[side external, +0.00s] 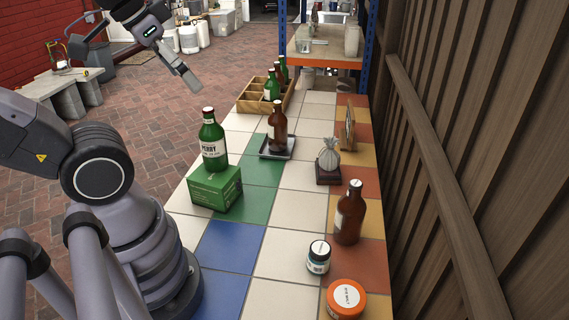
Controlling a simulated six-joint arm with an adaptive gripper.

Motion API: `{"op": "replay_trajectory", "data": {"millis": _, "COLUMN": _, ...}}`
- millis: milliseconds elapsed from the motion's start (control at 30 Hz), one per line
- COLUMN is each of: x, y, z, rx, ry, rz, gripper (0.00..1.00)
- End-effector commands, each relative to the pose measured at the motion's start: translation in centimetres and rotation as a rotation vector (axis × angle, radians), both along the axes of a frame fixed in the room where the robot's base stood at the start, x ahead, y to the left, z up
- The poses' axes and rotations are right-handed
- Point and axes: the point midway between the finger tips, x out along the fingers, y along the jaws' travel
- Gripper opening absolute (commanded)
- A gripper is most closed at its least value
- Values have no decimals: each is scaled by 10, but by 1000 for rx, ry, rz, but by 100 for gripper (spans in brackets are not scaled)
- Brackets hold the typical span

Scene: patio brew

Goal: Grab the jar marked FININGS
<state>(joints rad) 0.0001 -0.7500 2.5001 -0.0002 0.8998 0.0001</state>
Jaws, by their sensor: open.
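Two jars stand at the near end of the tiled table. One is a small jar (318,257) with a white label and a pale round top. The other is a wider jar with an orange lid (345,297) and a white round label on top. The lettering on both is too small to read, so I cannot tell which is marked FININGS. My gripper (190,80) is open and empty, raised at the upper left, beyond the table's left edge and far from both jars.
A brown bottle (349,213) stands close behind the jars. A green bottle (212,140) stands on a green box (216,187). Another brown bottle (277,128) is on a tray (264,155).

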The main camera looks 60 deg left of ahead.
Motion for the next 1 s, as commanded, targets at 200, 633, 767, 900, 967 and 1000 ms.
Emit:
{"op": "replay_trajectory", "data": {"millis": 200, "x": 0, "y": 0, "z": 0, "rx": 0, "ry": 0, "rz": 0, "gripper": 79}}
{"op": "replay_trajectory", "data": {"millis": 633, "x": 23, "y": -32, "z": -43, "rx": -232, "ry": 409, "rz": 37, "gripper": 79}}
{"op": "replay_trajectory", "data": {"millis": 767, "x": 37, "y": -55, "z": -67, "rx": -414, "ry": 650, "rz": 78, "gripper": 79}}
{"op": "replay_trajectory", "data": {"millis": 900, "x": 56, "y": -78, "z": -91, "rx": -630, "ry": 876, "rz": 142, "gripper": 79}}
{"op": "replay_trajectory", "data": {"millis": 967, "x": 66, "y": -86, "z": -102, "rx": -729, "ry": 962, "rz": 177, "gripper": 79}}
{"op": "replay_trajectory", "data": {"millis": 1000, "x": 73, "y": -91, "z": -110, "rx": -797, "ry": 1015, "rz": 204, "gripper": 79}}
